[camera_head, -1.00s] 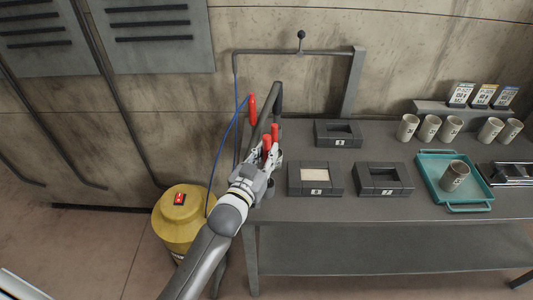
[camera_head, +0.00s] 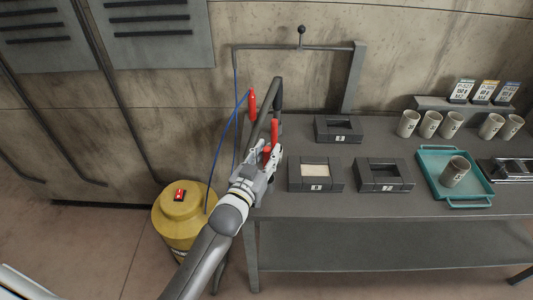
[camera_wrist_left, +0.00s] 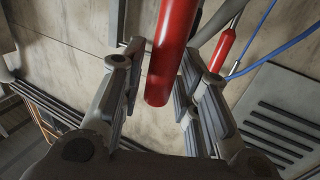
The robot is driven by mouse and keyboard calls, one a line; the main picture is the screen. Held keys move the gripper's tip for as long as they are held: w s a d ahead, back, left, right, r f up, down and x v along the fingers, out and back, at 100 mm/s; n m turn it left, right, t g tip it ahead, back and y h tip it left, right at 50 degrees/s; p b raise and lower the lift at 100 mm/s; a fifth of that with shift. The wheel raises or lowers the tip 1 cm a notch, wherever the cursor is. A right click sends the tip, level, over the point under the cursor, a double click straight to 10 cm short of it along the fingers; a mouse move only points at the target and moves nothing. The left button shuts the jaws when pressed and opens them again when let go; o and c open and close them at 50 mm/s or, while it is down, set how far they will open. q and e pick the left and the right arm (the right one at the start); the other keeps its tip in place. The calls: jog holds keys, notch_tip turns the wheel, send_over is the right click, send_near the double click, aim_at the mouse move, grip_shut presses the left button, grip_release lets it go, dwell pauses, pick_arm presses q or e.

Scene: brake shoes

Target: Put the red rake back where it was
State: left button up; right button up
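A red handle, apparently the red rake's (camera_head: 274,130), stands at the left end of the table, at my left gripper (camera_head: 268,158). In the left wrist view the red handle (camera_wrist_left: 172,50) runs down between the two fingers of the left gripper (camera_wrist_left: 164,62), its round lower end showing. The rake's head is hidden. A lower bit of red shows among the fingers in the head view. My right gripper is not in view.
Another red handle (camera_head: 252,103) hangs by a blue hose near the post; it also shows in the left wrist view (camera_wrist_left: 222,48). Dark bins (camera_head: 315,187), a teal tray (camera_head: 480,192) and several cups (camera_head: 430,124) stand rightward. A yellow drum (camera_head: 180,212) is left of the table.

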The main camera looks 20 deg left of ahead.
pick_arm(q)
jog(key=shift+o, duration=0.4)
jog(key=shift+r, duration=0.3)
jog(key=shift+r+p, duration=0.5)
jog(key=s+a+b, duration=0.1)
jog(key=s+b, duration=0.1)
jog(key=s, duration=1)
jog(key=shift+a+f+b, duration=0.15)
jog(key=shift+b, duration=0.25)
